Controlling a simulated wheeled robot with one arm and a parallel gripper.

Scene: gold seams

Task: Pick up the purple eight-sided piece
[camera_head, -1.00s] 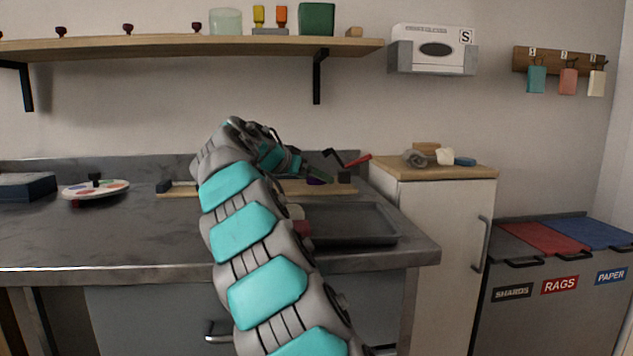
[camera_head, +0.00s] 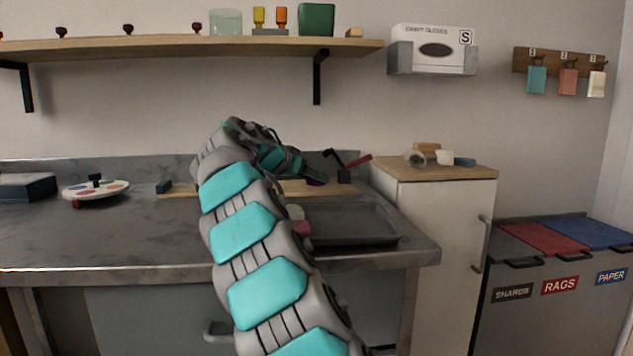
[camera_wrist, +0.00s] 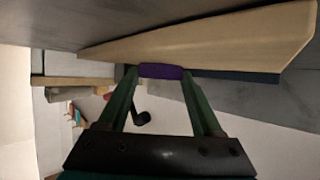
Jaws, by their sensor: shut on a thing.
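The purple eight-sided piece (camera_wrist: 162,71) is between the fingertips of my gripper (camera_wrist: 160,75) in the wrist view. Both green fingers touch its ends. Only a narrow purple face shows, so its eight sides cannot be made out. In the head view a small purple patch of the piece (camera_head: 315,182) shows at the end of my gripper (camera_head: 312,177), low over the wooden board (camera_head: 180,193). My arm hides much of the board. I cannot tell whether the piece still touches the board.
A grey tray (camera_head: 350,225) lies in front of the board on the right. A black and red tool (camera_head: 350,162) stands just right of my gripper. The counter's left middle is clear.

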